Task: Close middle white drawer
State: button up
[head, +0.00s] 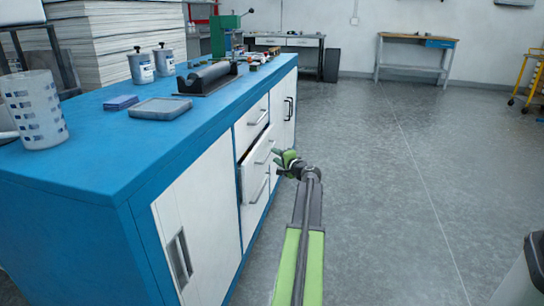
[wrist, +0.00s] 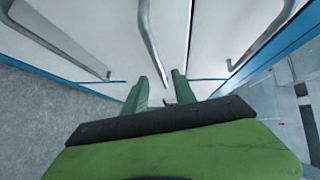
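The middle white drawer (head: 254,168) stands out from the blue-topped cabinet, with a dark gap showing at its upper edge. Its bar handle (head: 265,152) is on the front face. My gripper (head: 284,160) is at the right end of this drawer front, close to it. In the wrist view, my gripper's two green fingers (wrist: 162,88) are apart, with the end of a metal bar handle (wrist: 149,42) near the gap between them. I cannot tell whether a finger touches the drawer. Nothing is visibly held.
A white drawer (head: 251,124) is above and another (head: 252,205) below. The blue cabinet top (head: 95,160) carries a roller device (head: 210,77), a grey tray (head: 160,108) and white bottles (head: 141,66). Grey floor (head: 400,170) to the right is clear. A bin (head: 525,275) stands at lower right.

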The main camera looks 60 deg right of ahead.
aim_at(270, 152)
jog(key=x, duration=0.5)
grip_shut()
dwell(1.4)
